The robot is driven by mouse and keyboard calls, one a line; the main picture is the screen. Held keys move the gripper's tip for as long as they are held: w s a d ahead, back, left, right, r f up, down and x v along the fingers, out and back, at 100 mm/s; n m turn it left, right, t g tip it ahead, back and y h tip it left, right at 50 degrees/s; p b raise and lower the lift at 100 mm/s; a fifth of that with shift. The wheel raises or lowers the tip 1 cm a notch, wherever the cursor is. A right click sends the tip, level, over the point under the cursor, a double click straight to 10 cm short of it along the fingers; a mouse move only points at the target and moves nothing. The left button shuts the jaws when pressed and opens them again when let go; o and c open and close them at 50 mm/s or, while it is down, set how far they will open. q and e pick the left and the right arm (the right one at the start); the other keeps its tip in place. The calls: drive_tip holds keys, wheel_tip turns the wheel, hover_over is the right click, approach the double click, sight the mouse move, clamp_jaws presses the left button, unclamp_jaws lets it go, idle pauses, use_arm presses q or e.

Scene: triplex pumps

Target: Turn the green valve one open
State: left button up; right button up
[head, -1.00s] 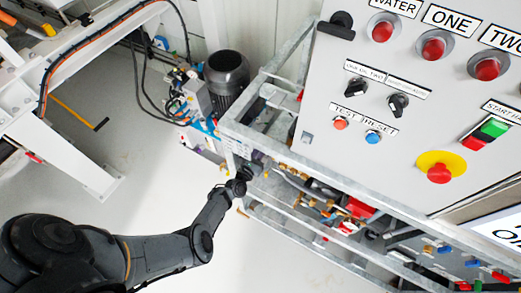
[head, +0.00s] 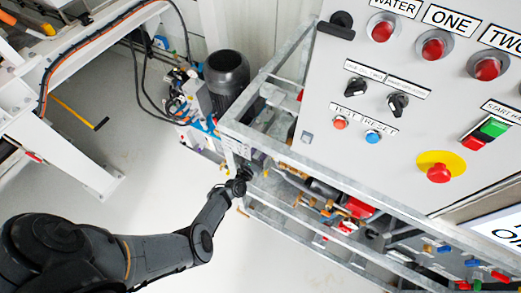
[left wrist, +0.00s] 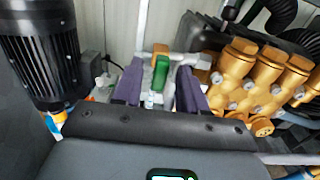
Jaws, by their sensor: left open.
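The green valve handle (left wrist: 161,73) stands upright in the left wrist view, on a pale fitting beside a brass piece (left wrist: 160,50). My left gripper (left wrist: 160,88) is open, with one purple finger on each side of the green handle. Gaps show between the handle and both fingers, so it is not clamped. In the head view my left gripper (head: 249,168) reaches to the left end of the metal frame, and I cannot make out the green handle there. My right gripper is in neither view.
A galvanised frame (head: 291,178) surrounds the pumps, below a grey control panel (head: 400,150) with buttons and switches. A black motor (left wrist: 40,50) stands left of my gripper, and a brass pump head (left wrist: 262,80) close to its right. Open floor (head: 150,165) lies left of the frame.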

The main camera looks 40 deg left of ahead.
use_arm(q)
drive_tip(key=s+d+p, duration=0.2)
drive_tip(key=s, duration=0.8)
drive_tip(key=shift+s+p, duration=0.25)
drive_tip(key=shift+p, duration=0.1)
